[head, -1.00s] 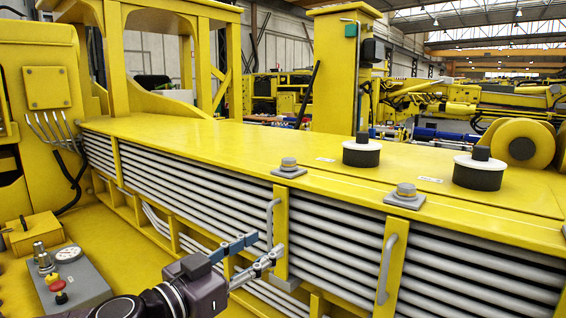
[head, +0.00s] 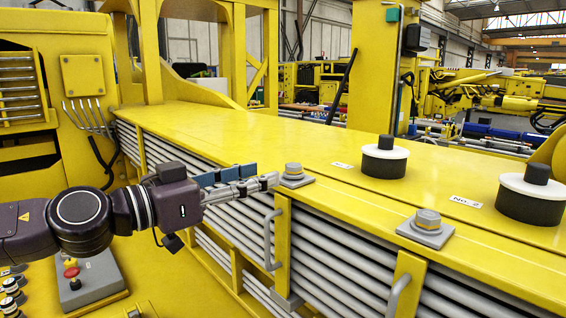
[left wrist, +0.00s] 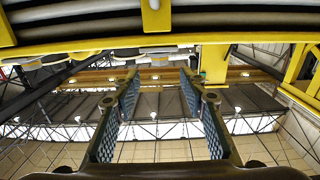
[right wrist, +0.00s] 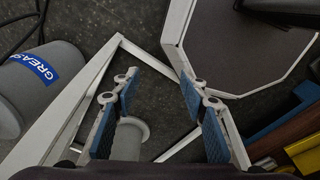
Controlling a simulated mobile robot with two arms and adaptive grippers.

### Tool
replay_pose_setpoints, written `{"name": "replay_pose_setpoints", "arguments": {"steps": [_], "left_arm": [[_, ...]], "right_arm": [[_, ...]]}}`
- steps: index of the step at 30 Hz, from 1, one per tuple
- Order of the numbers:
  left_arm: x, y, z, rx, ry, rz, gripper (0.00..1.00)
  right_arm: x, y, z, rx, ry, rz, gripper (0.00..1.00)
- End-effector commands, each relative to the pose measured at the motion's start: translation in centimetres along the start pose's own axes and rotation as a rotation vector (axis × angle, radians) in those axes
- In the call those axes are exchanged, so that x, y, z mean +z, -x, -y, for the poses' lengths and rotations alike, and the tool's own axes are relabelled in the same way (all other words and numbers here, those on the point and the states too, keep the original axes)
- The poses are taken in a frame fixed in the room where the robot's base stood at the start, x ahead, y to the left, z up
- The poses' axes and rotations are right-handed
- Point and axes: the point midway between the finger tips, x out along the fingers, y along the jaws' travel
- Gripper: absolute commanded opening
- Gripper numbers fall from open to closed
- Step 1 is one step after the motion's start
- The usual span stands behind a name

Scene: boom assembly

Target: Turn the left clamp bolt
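The left clamp bolt (head: 293,169) is a grey hex bolt on a square plate at the near edge of the yellow top. A second, similar bolt (head: 428,220) sits further right. My left gripper (head: 267,174) comes in from the left at the top's edge, its fingertips close beside the left bolt's plate; I cannot tell whether they touch it. In the left wrist view its two blue-padded fingers (left wrist: 160,78) stand apart with nothing between them. My right gripper (right wrist: 158,80) shows only in the right wrist view, with open, empty fingers pointing at the floor.
Two black-and-white round caps (head: 384,158) stand on the top. Handles (head: 270,240) stick out from the side beside grey tubes. A control box with a red button (head: 72,272) is at lower left. A grey grease bucket (right wrist: 40,85) and white frame are below my right gripper.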

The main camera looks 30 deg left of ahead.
Motion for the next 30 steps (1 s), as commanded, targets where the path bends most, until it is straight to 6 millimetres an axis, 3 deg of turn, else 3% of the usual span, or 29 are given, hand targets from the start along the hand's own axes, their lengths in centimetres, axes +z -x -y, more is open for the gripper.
{"name": "replay_pose_setpoints", "arguments": {"steps": [1,5,13,16,30], "left_arm": [[-0.3,-0.7,-0.1,0.004,0.005,0.004,0.39],[-0.3,-2.0,-0.1,0.004,0.004,0.003,0.39],[-0.3,-4.3,-0.1,0.005,0.003,0.002,0.39],[-0.3,-4.9,-0.1,0.005,0.001,0.002,0.39],[0.0,-6.0,0.0,-0.001,0.001,-0.002,0.39]], "right_arm": [[0.8,1.1,0.9,-0.01,-0.001,0.013,0.4],[1.5,2.3,1.8,-0.021,0.001,0.023,0.4],[-2.7,4.4,0.1,-0.003,0.001,-0.036,0.4],[-3.4,5.0,-0.3,0.002,-0.001,-0.045,0.4],[-0.6,6.1,0.0,-0.001,-0.001,-0.002,0.4]]}}
